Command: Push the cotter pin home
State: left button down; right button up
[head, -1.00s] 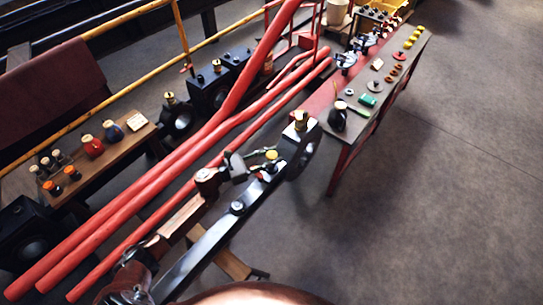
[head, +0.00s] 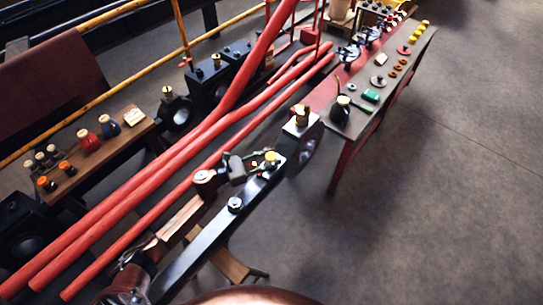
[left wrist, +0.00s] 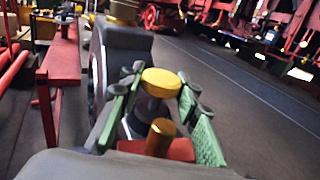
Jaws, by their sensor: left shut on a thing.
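A dark steel rod (head: 205,240) runs up to a big end with a brass fitting (head: 302,115). My left gripper (head: 262,163) is at the rod, just short of the big end. In the left wrist view, its green-padded fingers (left wrist: 162,105) stand either side of a yellow-topped piece (left wrist: 162,82) and are shut on it. I cannot tell whether this piece is the cotter pin. A brass stub (left wrist: 160,137) and a red block (left wrist: 160,150) sit nearer the wrist camera. The fingers hide the contact below. My right gripper is not in view.
Long red rods (head: 150,177) run beside my left arm. A narrow bench (head: 352,129) with small parts and an oil can (head: 340,108) stands beyond the big end. A wooden shelf with jars (head: 88,141) is at left. Open floor (head: 450,200) lies at right.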

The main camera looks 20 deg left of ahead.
aim_at(252, 166)
pick_arm(q)
jog(key=shift+s+f, duration=0.1)
jog(key=shift+f, duration=0.25)
jog(key=c, duration=1.8)
grip_release()
jog(key=o, duration=0.4)
jog(key=shift+r, duration=0.1)
jog(key=shift+a, duration=0.1)
jog(key=v, duration=1)
jog(key=shift+s+a, duration=0.25)
jog(key=shift+a, duration=0.05)
jog(key=shift+s+a, duration=0.35)
